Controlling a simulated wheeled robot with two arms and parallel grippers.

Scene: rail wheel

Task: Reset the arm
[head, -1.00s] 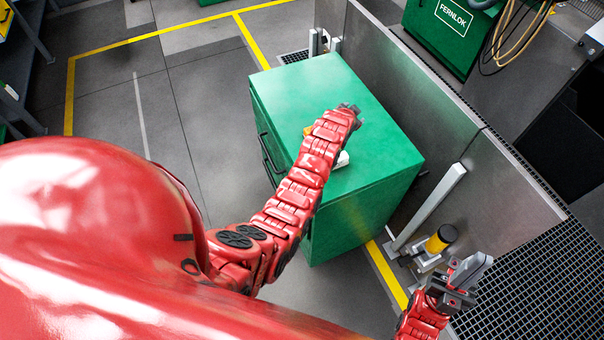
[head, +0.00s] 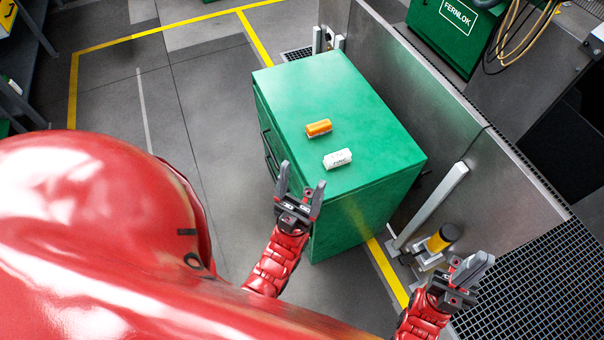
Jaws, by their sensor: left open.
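My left gripper (head: 301,177) is open and empty, its two fingers pointing up in the picture in front of the near side of the green cabinet (head: 330,95). My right gripper (head: 470,266) is at the lower right, beside the metal grating. Its fingers are seen at a slant, and any gap between them is unclear. An orange block (head: 319,128) and a white block with dark print (head: 338,159) lie on the cabinet top, apart from each other and from both grippers.
A grey metal partition (head: 410,90) runs behind the cabinet. A post with a yellow and black cylinder (head: 441,239) stands between the cabinet and the grating (head: 540,285). Grey floor with yellow lines is clear to the left.

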